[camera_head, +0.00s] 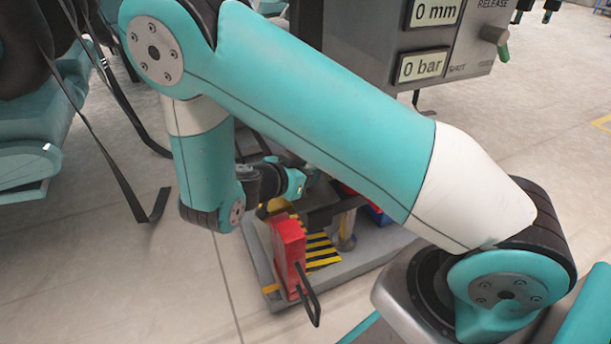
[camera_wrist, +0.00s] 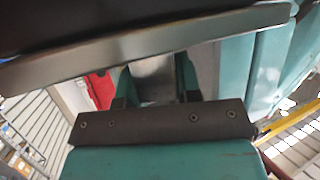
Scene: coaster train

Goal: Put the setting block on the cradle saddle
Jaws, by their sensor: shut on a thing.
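In the wrist view my gripper (camera_wrist: 154,84) has its two teal fingers shut on a grey metal piece (camera_wrist: 153,74), which looks like the setting block. A wide dark plate with a metal edge (camera_wrist: 150,50) crosses just beyond the fingers and covers the far part of the block. In the head view my forearm hangs down at the left, and my wrist points right, low over a grey wheeled base. The gripper's tips and the block are hidden there behind my upper arm. I cannot make out the cradle saddle clearly in either view.
A red unit (camera_head: 290,243) with a black lever (camera_head: 309,295) stands on the grey base (camera_head: 345,268), beside yellow-black stripes (camera_head: 321,250). A grey panel (camera_head: 436,38) reads 0 mm and 0 bar. Teal seats (camera_head: 38,145) with hanging straps are at left. Open floor lies at lower left.

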